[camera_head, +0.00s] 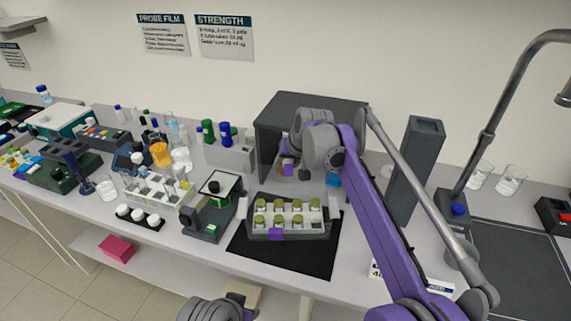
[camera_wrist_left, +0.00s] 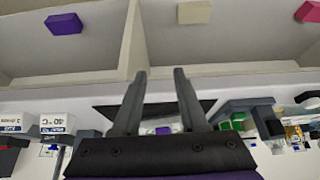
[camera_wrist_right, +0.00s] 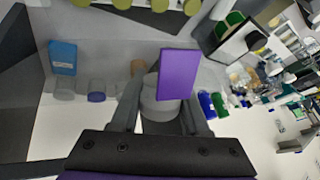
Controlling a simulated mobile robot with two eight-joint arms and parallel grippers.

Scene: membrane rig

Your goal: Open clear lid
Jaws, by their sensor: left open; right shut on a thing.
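My right gripper (camera_wrist_right: 160,110) is at the back of the bench, just in front of the dark box. It is shut on a pale cylinder (camera_wrist_right: 160,108) between its fingers. A flat purple piece (camera_wrist_right: 178,75) covers part of this cylinder; I cannot tell whether they are joined. My left gripper (camera_wrist_left: 158,85) is open and empty, low in front of the bench. A small device (camera_head: 210,205) stands left of the black mat, its square top bearing a black knob (camera_head: 214,187). I cannot clearly make out a clear lid.
A rack (camera_head: 290,236) of olive-capped vials, with a purple tab at its front, sits on the black mat (camera_head: 250,262). The dark box (camera_head: 266,130) stands behind. Bottles and racks crowd the left. A grey column (camera_head: 412,170) stands at right.

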